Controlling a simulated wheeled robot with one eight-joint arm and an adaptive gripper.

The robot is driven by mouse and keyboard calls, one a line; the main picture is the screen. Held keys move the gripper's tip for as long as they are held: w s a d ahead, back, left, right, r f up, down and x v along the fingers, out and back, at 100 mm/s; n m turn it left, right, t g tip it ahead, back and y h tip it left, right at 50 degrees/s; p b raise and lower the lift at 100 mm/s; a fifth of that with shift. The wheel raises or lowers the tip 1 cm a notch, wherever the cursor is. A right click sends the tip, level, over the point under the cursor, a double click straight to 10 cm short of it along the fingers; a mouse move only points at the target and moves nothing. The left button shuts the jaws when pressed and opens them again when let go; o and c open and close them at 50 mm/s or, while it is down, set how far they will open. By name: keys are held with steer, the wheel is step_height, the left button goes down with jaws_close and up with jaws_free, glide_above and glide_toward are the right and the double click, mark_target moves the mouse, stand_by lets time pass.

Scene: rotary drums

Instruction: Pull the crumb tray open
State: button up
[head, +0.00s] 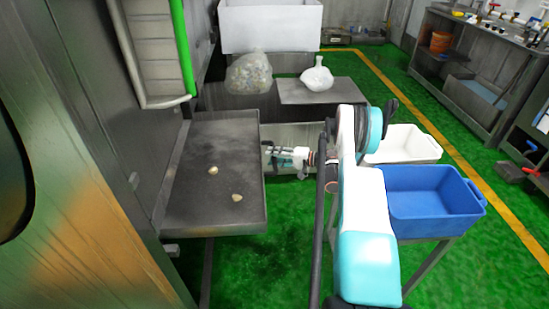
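The crumb tray appears to be the grey, worn metal tray (205,190) at the left of the head view. It sticks out from the side of the large machine and has a raised rim. Two small pale pieces (236,197) lie on it. My gripper (268,156) is at the tray's right rim, near its far half. The fingertips are small here and partly hidden by the rim, so I cannot tell whether they are open, shut or touching it. No handle on the tray shows.
A blue bin (430,198) on a stand and a white bin (405,142) are right of my arm. Green floor (265,260) is free right of the tray.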

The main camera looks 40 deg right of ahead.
steer(key=v, duration=0.8)
stand_by(0.5)
